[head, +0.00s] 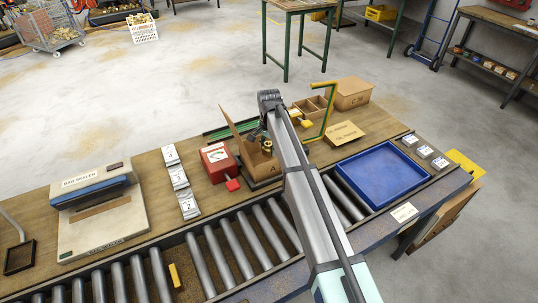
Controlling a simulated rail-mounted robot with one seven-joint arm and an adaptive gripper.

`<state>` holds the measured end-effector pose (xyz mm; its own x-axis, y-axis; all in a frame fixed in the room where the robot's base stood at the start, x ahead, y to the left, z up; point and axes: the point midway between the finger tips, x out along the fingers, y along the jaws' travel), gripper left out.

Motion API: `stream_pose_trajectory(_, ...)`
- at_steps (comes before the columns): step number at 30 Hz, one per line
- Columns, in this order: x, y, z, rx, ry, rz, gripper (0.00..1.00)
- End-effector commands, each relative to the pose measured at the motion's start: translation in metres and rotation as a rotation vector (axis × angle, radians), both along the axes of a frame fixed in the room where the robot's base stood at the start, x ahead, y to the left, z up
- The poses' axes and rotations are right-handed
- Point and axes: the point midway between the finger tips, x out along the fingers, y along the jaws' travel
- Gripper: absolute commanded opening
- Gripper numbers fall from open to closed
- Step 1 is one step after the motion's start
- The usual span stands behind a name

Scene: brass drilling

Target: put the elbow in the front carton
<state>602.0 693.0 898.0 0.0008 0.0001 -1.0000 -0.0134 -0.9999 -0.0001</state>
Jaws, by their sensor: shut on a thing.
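An open brown carton (258,163) marked A stands at the middle of the bench, with a tall flap raised on its left. The brass elbow (267,147) shows as a small yellow-brown piece over the carton's opening. My gripper (266,138) is above the carton, shut on the elbow. My arm crosses in front from the lower right and hides the carton's right side and much of my gripper. I cannot tell whether the elbow touches the carton.
A red device (217,162) stands just left of the carton. Behind are a divided box (310,106), a closed carton (350,93) and a yellow-green bent bar (327,112). A blue tray (382,172) lies right; a bag sealer (98,205) stands left. Rollers (240,245) run along the front.

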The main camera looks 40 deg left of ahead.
Motion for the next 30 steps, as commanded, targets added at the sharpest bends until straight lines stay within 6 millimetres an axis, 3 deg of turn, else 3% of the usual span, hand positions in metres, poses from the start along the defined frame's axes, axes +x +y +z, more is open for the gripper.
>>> stream_pose_trajectory(7,0.000,0.000,-0.013,-0.001,0.001,0.000,0.00)
stream_pose_trajectory(15,0.000,0.000,-0.044,0.000,0.000,0.000,0.00)
stream_pose_trajectory(27,0.000,0.000,-0.049,0.000,0.000,0.000,0.00)
stream_pose_trajectory(28,0.000,0.000,-0.049,0.000,0.000,0.000,0.52)
stream_pose_trajectory(29,0.000,0.000,-0.049,0.000,0.000,0.000,0.62)
stream_pose_trajectory(30,0.000,0.000,-0.049,0.000,0.000,0.000,0.66)
